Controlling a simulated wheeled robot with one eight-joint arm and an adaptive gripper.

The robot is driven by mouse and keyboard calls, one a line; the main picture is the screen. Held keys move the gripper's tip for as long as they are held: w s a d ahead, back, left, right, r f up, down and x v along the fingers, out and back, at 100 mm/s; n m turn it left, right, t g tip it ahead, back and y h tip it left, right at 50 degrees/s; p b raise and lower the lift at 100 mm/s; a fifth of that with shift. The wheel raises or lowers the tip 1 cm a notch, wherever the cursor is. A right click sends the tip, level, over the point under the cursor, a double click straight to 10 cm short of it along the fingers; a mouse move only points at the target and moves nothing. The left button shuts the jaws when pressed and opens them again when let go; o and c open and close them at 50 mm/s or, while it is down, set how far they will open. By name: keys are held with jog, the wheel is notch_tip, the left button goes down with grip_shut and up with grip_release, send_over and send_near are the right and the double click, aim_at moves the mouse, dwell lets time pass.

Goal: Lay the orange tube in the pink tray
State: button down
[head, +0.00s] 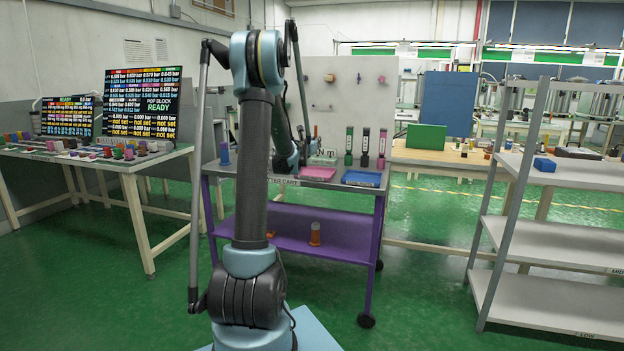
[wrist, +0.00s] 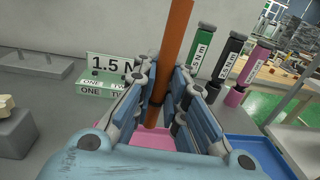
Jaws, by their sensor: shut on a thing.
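My gripper (wrist: 160,85) is shut on the orange tube (wrist: 176,40), seen in the wrist view. The tube stands up between the fingers, a little tilted, and its upper part rises past the top of the picture. The pink tray (wrist: 153,140) lies below and partly hidden by the fingers; in the head view it shows on the cart top (head: 317,173). The tube is above the tray, its lower end hard to see. In the head view my arm hides most of the gripper.
A blue tray (head: 361,179) sits right of the pink one on the purple cart (head: 300,225). Green, black and pink labelled columns (wrist: 203,50) stand behind the trays. A sign reading 1.5 N (wrist: 112,66) stands at left.

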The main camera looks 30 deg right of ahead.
jog(key=shift+m+g+h, duration=0.4)
jog(key=shift+m+g, duration=0.1)
jog(key=shift+g, duration=0.2)
jog(key=shift+s+f, duration=0.1)
jog(key=shift+f, duration=0.35)
send_over(316, 174)
jog(key=shift+s+a+f, duration=0.1)
jog(key=shift+a+f, duration=0.05)
jog(key=shift+f, duration=2.1)
jog(key=shift+s+a+f, duration=0.1)
jog(key=shift+f, duration=2.15)
jog(key=shift+f, duration=0.1)
jog(key=c, duration=1.6)
grip_release()
jog(key=shift+c, duration=0.2)
